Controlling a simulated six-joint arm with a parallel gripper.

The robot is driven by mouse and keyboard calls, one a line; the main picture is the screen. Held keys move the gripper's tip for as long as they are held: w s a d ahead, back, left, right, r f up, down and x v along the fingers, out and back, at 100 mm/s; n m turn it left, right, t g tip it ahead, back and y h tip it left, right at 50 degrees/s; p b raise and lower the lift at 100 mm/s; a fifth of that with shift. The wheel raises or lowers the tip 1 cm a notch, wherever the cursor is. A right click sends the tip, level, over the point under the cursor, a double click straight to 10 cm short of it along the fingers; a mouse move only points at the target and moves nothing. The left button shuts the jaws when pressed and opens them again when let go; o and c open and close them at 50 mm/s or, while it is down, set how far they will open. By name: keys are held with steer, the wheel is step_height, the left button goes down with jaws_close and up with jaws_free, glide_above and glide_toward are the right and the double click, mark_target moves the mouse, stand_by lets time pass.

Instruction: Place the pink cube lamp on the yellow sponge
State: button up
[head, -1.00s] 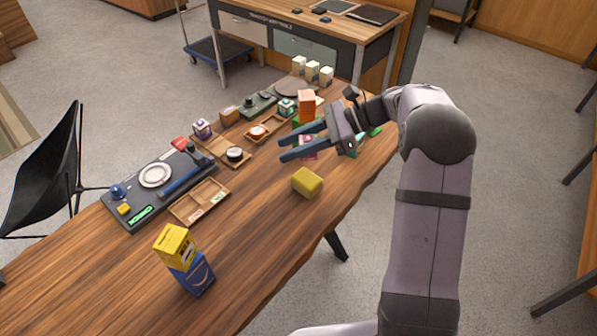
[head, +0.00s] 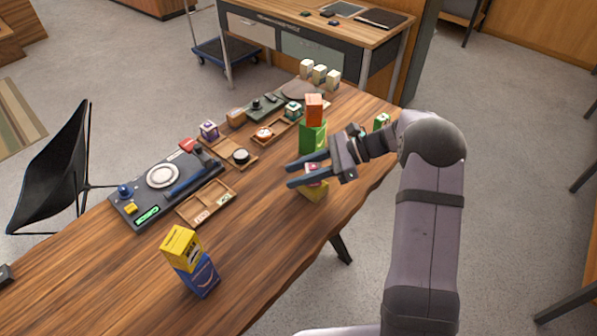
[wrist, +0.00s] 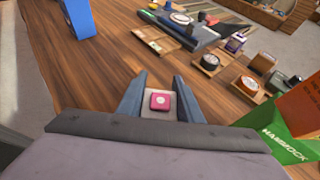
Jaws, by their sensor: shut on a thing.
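The pink cube lamp (head: 311,168) is between my gripper's two blue fingers, partly hidden by them in the head view. In the wrist view the pink cube lamp (wrist: 159,102) shows its pink top with a small white mark. My gripper (head: 290,175) is shut on it. The yellow sponge (head: 315,192) lies on the table directly below the lamp, its upper part hidden by the fingers and lamp. I cannot tell whether the lamp touches the sponge.
A green box (head: 312,138) with an orange box (head: 314,109) on it stands just behind my gripper. A yellow box (head: 181,247) sits on a blue box (head: 199,276) at the front left. Wooden trays (head: 207,203) lie left. The table between is clear.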

steer(key=o, duration=1.1)
steer(key=shift+f, duration=0.15)
steer(key=shift+c, duration=0.2)
steer(key=shift+d+r, duration=0.1)
steer(key=shift+r, duration=0.15)
steer(key=b+v, duration=0.1)
steer(key=v, duration=1.1)
steer(key=shift+b, duration=0.4)
steer(key=shift+f, duration=0.1)
